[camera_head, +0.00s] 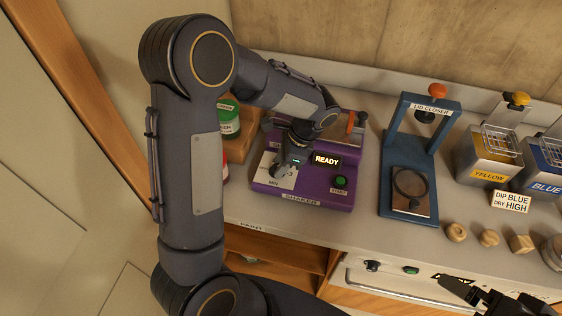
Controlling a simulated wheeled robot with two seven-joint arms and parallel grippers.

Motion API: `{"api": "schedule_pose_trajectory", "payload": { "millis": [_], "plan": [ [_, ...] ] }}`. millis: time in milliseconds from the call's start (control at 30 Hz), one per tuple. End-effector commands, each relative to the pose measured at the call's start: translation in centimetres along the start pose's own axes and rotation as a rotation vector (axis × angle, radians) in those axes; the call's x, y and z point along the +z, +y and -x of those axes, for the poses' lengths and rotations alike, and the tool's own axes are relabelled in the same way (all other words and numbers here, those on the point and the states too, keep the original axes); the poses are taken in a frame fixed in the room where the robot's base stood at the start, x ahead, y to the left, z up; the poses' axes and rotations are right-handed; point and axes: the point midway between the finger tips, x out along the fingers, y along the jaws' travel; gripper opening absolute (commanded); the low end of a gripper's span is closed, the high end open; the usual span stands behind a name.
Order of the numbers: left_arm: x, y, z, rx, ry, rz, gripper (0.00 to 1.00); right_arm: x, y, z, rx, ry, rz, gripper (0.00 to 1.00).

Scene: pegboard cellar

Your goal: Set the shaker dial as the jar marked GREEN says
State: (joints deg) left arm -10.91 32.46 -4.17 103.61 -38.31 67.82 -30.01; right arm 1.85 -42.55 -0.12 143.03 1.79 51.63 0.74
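The purple shaker (318,199) stands on the bench with its display (327,160) reading READY and a green START button (341,182). A pale scale plate (267,172) is on its left part. My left gripper (282,168) points down over this plate, where the dial would be; gripper and wrist hide the dial and its setting. I cannot tell whether the fingers hold it. A jar with a green lid (228,108) stands behind my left arm, its label partly hidden and ending in EEN. My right gripper (470,292) is at the bottom right edge, partly cut off.
A blue lid closer (393,170) stands right of the shaker. Yellow (489,163) and blue (544,180) paint tanks with baskets are at the right. A card (510,201) reads DIP BLUE DRY HIGH. Wooden pieces (488,237) lie near the front edge.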

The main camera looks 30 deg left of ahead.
Motion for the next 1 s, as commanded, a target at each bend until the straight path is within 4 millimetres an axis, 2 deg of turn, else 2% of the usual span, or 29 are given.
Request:
{"api": "schedule_pose_trajectory", "payload": {
  "millis": [33,100,433,800,1000],
  "plan": [
    [0.0,0.0,0.0,0.000,0.000,0.000,0.42,0.0,0.0,0.0,0.000,0.000,0.000,1.00],
    [0.0,0.0,0.0,0.000,0.000,0.000,0.48,0.0,0.0,0.0,0.000,0.000,0.000,1.00],
    [0.0,0.0,0.5,-0.001,0.001,0.001,0.48,0.0,0.0,-0.1,0.000,0.000,0.000,1.00],
    [-0.1,0.0,6.3,-0.002,0.002,0.001,0.48,0.3,0.2,-0.5,0.000,0.000,0.000,1.00],
    [0.0,0.0,7.7,0.000,0.000,0.000,0.48,0.3,0.3,-0.6,0.000,0.000,0.000,1.00]
  ]
}}
